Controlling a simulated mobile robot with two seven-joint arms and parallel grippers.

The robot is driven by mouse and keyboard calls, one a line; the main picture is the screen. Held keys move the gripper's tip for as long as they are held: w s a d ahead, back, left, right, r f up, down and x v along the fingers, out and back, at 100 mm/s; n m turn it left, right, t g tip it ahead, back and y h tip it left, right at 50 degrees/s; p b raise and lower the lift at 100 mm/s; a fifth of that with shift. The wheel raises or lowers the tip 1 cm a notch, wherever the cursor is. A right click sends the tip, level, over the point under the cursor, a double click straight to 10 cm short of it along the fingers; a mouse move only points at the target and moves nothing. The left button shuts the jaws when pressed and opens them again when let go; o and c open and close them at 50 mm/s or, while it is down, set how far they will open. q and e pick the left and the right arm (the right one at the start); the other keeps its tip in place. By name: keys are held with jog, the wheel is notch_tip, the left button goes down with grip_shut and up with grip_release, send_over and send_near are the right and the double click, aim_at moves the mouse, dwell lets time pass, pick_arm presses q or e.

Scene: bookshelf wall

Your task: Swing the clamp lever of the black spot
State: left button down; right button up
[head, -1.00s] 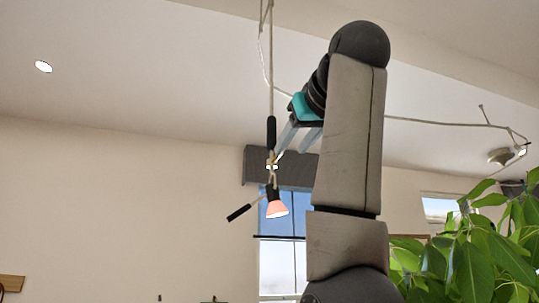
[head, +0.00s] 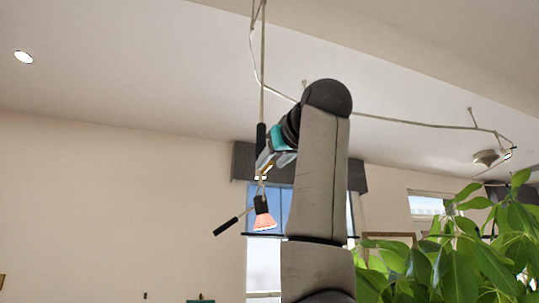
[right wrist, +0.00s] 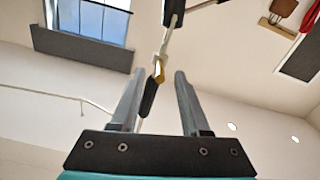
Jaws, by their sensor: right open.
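The black spot (head: 263,215), its face glowing pink-orange, hangs from a thin rod under the ceiling wires. A black-gripped bar (head: 226,227) sticks out to its lower left. A black cylinder (head: 261,136) sits on the rod above a small yellowish joint; I cannot tell for sure which part is the clamp lever. My right gripper (head: 266,165) is open beside the rod, just above the spot. In the right wrist view, the black cylinder (right wrist: 148,98) appears between the spread fingers, with the yellowish joint (right wrist: 159,72) near fingertip level; contact is unclear. My left gripper is out of view.
A leafy plant (head: 455,245) stands at the lower right. A window (head: 265,265) with a grey valance (head: 243,161) is behind the spot. A ceiling wire (head: 410,122) runs to another fixture (head: 486,157) at the right. Open room lies left of the spot.

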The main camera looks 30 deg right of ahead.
aim_at(267, 168)
jog(key=shift+p+x, duration=0.35)
jog(key=shift+x, duration=0.85)
jog(key=shift+c, duration=0.3)
grip_shut()
